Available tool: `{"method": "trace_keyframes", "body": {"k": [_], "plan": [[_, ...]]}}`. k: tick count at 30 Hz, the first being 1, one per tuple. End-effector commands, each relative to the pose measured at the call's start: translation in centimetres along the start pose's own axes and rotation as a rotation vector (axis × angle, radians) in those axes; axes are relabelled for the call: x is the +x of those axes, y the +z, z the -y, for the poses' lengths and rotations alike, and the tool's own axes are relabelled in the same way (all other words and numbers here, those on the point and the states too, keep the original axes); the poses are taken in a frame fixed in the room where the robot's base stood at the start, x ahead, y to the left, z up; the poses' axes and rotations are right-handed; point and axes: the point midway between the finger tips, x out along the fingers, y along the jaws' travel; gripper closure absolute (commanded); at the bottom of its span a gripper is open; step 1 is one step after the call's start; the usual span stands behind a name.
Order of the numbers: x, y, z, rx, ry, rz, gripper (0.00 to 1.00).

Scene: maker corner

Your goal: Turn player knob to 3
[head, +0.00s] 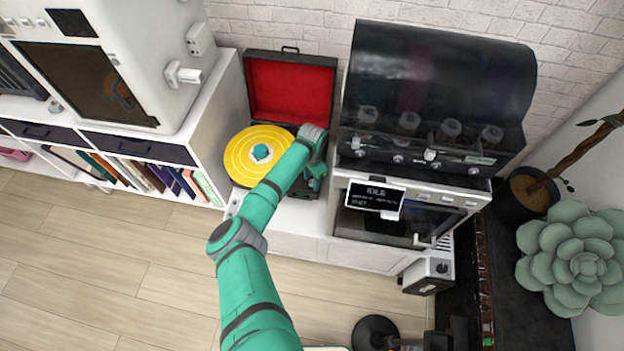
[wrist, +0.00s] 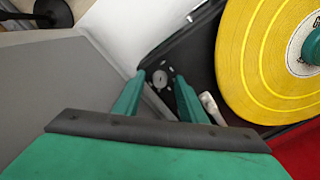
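The record player (head: 290,88) is a black case with a raised, red-lined lid. A yellow record (head: 250,158) with a green centre lies on it; the record also fills the upper right of the wrist view (wrist: 245,70). In the wrist view, a small round grey player knob (wrist: 160,78) with pale marks around it sits at the corner of the black deck. My gripper (wrist: 160,76) is open, with one green finger on each side of the knob and a gap showing. In the head view, my gripper (head: 316,180) is over the deck's right side and hides the knob.
A pale tonearm piece (wrist: 210,105) lies close to the right finger. A white oven-like machine (head: 400,215) with a dark display stands right of the player, under a black hooded unit (head: 440,80). A bookshelf (head: 205,130) stands at left. The wooden floor (head: 110,260) is clear.

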Motion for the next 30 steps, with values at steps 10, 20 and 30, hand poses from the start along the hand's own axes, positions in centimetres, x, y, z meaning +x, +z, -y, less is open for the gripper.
{"method": "trace_keyframes", "body": {"k": [10,20,30], "plan": [[-0.03,0.00,0.00,0.000,0.000,0.000,1.00],[0.01,0.01,-0.08,0.050,0.002,0.000,1.00],[0.03,0.07,-0.08,0.287,0.003,0.001,1.00]]}}
